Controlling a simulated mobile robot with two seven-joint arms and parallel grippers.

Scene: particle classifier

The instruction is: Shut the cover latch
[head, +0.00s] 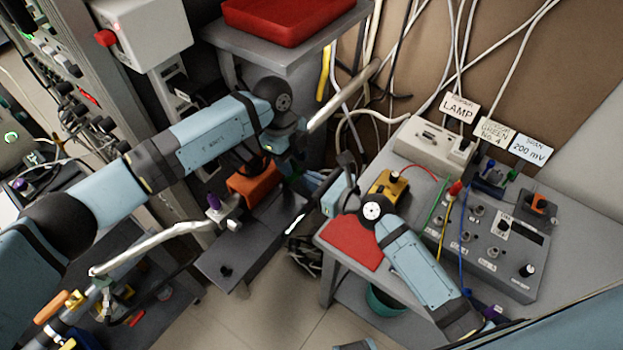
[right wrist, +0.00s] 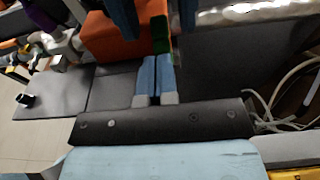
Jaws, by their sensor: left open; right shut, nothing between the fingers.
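An orange block-like part (head: 254,184), perhaps the cover, sits on a dark grey bench unit (head: 222,262). It also shows at the top of the right wrist view (right wrist: 112,42), with a small green piece (right wrist: 160,34) at its right end. I cannot clearly pick out the latch. My left gripper (head: 264,164) is open, just above and behind the orange part, and hides some of it. My right gripper (head: 326,207) is shut and empty, to the right of the orange part. Its two blue fingers (right wrist: 157,62) lie together, pointing toward the green piece.
A silvery pipe (head: 155,243) with a purple knob (head: 213,201) runs left of the orange part. A grey table (head: 325,236) with a red mat (head: 351,244) and an instrument box (head: 500,250) stands right. Cables hang behind. A red tray (head: 285,20) is above.

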